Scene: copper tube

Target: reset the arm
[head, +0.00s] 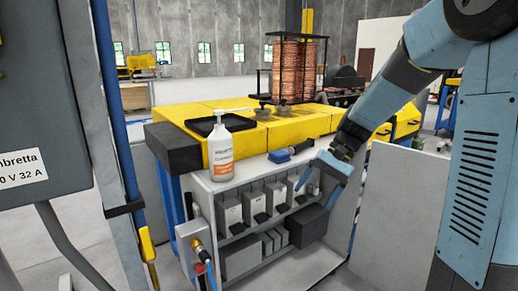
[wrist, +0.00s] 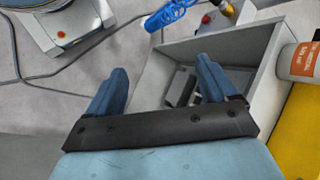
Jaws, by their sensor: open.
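My arm comes in from the right in the head view, and my gripper (head: 320,180) hangs in front of the white cabinet's open shelves. In the wrist view my gripper (wrist: 158,82) shows two blue fingers spread wide apart, with nothing between them. The fingers point down past the cabinet toward the floor.
A white pump bottle (head: 221,150) and a blue-and-black tool (head: 290,151) stand on the cabinet top (head: 255,170). Behind are a yellow machine (head: 260,130), a black tray (head: 218,125) and copper coils (head: 295,70). A grey electrical box (head: 35,100) is at left.

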